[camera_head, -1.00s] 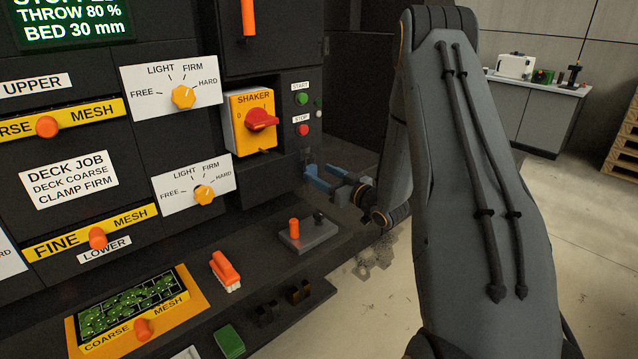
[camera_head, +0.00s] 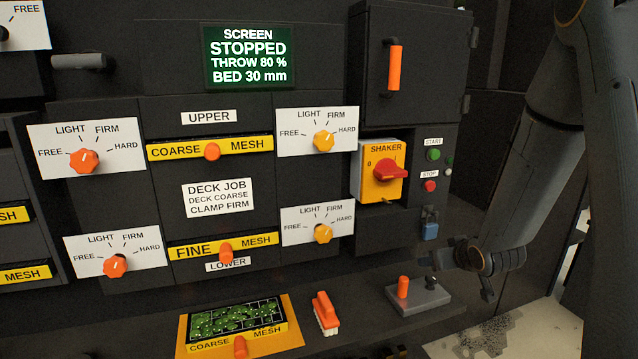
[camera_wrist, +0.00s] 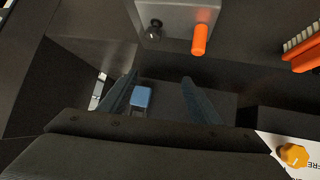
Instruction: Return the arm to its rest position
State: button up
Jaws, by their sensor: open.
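My arm (camera_head: 545,165) stands at the right side of the head view, bent down toward the machine's lower right. Its wrist is in front of the machine, just right of and below a blue padlock-like piece (camera_head: 430,231) under the stop button. In the wrist view my gripper (camera_wrist: 160,78) is open, its two bluish fingers apart. The blue piece (camera_wrist: 141,97) shows between the fingers, near the left one. I cannot tell how far it is from them, but nothing is clamped. The fingers are hard to make out in the head view.
The shaker switch (camera_head: 388,172) and start button (camera_head: 433,154) are left of the arm. A grey block with an orange peg (camera_head: 403,287) sits on the ledge below the wrist, near an orange brush (camera_head: 325,313).

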jog(key=s+a+g, duration=0.3)
jog(key=s+a, duration=0.1)
jog(key=s, duration=0.5)
jog(key=s+a+m+g, duration=0.1)
jog(key=s+a+g, duration=0.2)
jog(key=s, duration=0.7)
jog(key=s+a+r+g, duration=0.1)
jog(key=s+a+g, duration=0.2)
jog(key=s, duration=0.6)
jog(key=shift+s+a+m+g, duration=0.3)
jog(key=shift+a+g, duration=0.1)
jog(key=shift+a, duration=0.85)
dwell(0.6)
